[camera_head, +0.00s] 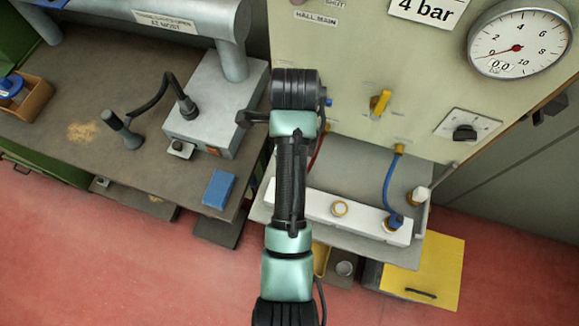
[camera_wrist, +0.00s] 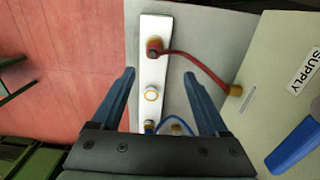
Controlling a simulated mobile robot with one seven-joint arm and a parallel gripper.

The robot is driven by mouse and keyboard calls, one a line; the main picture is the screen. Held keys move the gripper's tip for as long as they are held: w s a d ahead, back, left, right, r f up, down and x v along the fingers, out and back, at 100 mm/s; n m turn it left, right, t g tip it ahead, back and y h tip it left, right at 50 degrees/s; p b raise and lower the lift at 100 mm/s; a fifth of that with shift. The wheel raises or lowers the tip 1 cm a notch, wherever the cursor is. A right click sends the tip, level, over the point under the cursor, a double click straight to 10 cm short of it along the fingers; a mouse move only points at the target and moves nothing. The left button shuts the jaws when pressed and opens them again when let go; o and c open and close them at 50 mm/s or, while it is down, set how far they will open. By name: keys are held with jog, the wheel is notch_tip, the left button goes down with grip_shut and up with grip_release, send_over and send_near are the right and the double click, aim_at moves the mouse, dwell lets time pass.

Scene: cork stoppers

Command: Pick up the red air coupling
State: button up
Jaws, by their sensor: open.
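The red air coupling (camera_wrist: 154,47) sits on one end of a white manifold bar (camera_wrist: 153,75) in the wrist view. A red hose (camera_wrist: 205,67) curves from it to a brass fitting on the panel. In the head view my arm hides the coupling, and only a bit of red hose (camera_head: 317,152) shows. My gripper (camera_wrist: 159,75) is open and empty. In the wrist view its two blue-grey fingers frame the bar, with the coupling beyond the fingertips, between their lines. The gap in height cannot be told.
A brass-ringed socket (camera_head: 340,208) is mid-bar. A blue coupling (camera_head: 395,222) with a blue hose (camera_head: 389,180) is at the other end. The panel (camera_head: 370,60) with a yellow valve lever (camera_head: 380,102) rises behind. A workbench (camera_head: 110,150) stands left.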

jog(key=f+b, duration=0.1)
jog(key=s+f+b, duration=0.1)
jog(key=shift+s+f, duration=0.15)
jog(key=shift+f, duration=0.15)
jog(key=f, duration=0.2)
jog(key=f+p, duration=0.1)
jog(key=shift+w+f, duration=0.35)
jog(key=shift+f, duration=0.05)
jog(key=shift+s+a+f+p, duration=0.15)
jog(key=shift+s+f+p, duration=0.2)
jog(key=shift+f, duration=0.35)
jog(key=shift+a+f+p, duration=0.2)
jog(key=shift+f+p, duration=0.35)
jog(key=shift+f, duration=1.7)
grip_shut()
